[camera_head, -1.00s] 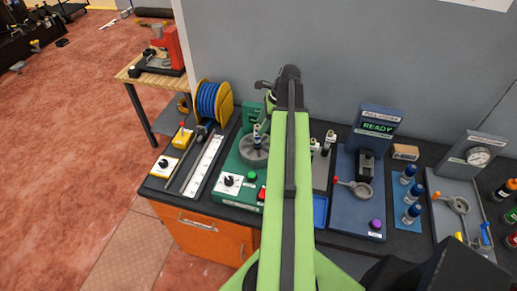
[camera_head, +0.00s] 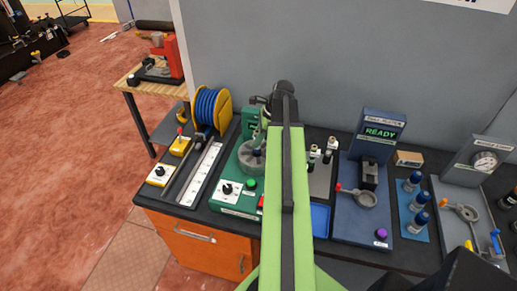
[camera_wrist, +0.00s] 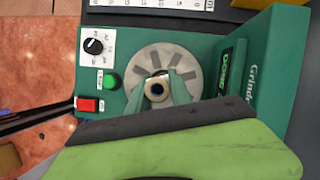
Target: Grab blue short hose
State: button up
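The short hose (camera_wrist: 157,89) stands upright on the round slotted disc of the green grinder; in the wrist view I see it nearly end-on, as a pale ring with a dark centre. In the wrist view the two green fingers of my gripper (camera_wrist: 159,88) stand on either side of the piece, apart, with a gap that looks narrow. The piece's blue colour hardly shows from above.
The green grinder (camera_head: 228,191) has a dial, a green button and a red switch. A yellow reel of blue hose (camera_head: 207,106) and a ruler board (camera_head: 204,168) stand to its left. A blue tester (camera_head: 355,215) stands to the right. The grinder's upright housing (camera_wrist: 268,75) is close to my gripper.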

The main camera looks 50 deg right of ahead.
grip_shut()
dwell(1.2)
jog(key=shift+r+p, duration=0.35)
jog(key=shift+p, duration=0.05)
jog(key=p+v, duration=0.4)
jog(key=shift+w+a+r+p, duration=0.1)
jog(key=shift+a+r+p, duration=0.2)
jog(key=shift+r, duration=0.15)
jog(key=s+d+r+p, duration=0.5)
jog(key=s, duration=0.4)
jog(key=shift+s+d+r+p, duration=0.15)
jog(key=shift+s+r+p, duration=0.05)
jog(key=shift+r+p, duration=0.15)
